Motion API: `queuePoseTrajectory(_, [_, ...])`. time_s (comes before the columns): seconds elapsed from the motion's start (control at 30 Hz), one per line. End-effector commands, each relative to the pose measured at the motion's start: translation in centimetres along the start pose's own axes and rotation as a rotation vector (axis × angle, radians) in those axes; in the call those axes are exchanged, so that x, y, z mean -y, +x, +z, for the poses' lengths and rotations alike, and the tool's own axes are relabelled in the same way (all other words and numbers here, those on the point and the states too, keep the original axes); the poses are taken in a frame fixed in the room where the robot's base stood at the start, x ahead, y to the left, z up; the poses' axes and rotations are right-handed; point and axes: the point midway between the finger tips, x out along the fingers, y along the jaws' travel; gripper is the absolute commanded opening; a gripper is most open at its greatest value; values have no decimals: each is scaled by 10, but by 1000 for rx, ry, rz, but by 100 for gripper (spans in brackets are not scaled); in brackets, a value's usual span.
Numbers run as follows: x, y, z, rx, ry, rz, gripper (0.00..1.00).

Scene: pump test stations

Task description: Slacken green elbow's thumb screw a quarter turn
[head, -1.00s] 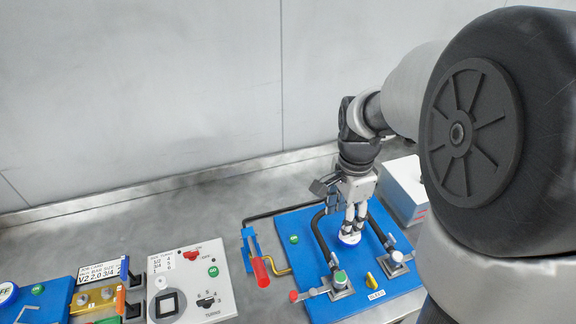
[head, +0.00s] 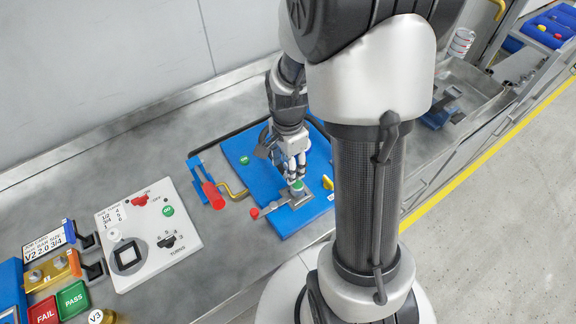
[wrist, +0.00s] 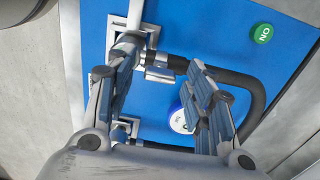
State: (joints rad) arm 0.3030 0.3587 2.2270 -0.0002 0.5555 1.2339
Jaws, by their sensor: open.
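The elbow with the green top (head: 296,186) stands on the blue station plate (head: 240,152), at the end of a black hose. My gripper (head: 294,174) points down with its fingertips just above and behind the green top; contact cannot be told. In the wrist view my gripper (wrist: 160,92) is open and empty. A grey metal fitting with a hose end (wrist: 160,72) shows beyond and between the fingers, partly covered by the left finger. The thumb screw cannot be made out clearly.
A red-handled lever (head: 213,195) and a red-tipped handle (head: 254,213) lie left of the elbow. A yellow knob (head: 327,183) is close on the right. The wrist view shows a blue-and-white round button (wrist: 178,121) and a second fitting (wrist: 124,130). A control panel (head: 148,238) lies further left.

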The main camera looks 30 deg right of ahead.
Motion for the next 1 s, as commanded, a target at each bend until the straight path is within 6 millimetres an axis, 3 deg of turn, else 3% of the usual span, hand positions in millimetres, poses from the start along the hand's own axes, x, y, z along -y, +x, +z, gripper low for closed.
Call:
queuePoseTrajectory(0.3, [0, 2, 0, 0, 0, 1, 48])
queuePoseTrajectory(1.0, [0, 2, 0, 0, 0, 0, 4])
